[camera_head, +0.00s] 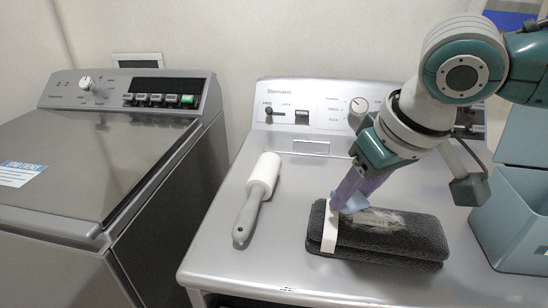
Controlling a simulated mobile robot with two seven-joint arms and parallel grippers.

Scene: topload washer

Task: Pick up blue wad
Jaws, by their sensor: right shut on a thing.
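The blue wad (356,204) is a small pale blue piece at the left part of a dark grey padded item (412,236) on the metal machine top. My right gripper (345,200) reaches down from the upper right, with its purple fingers shut on the wad. The fingers and the wad's far side hide part of each other. I cannot tell whether the wad touches the dark item. A white band (330,226) wraps the dark item's left end. My left gripper is not in view.
A lint roller (258,190) lies left on the machine top (285,240). A blue-grey bin (515,225) stands at the right edge. A control panel (315,112) rises behind. A second machine (90,165) stands at the left, its lid closed. The front left of the top is clear.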

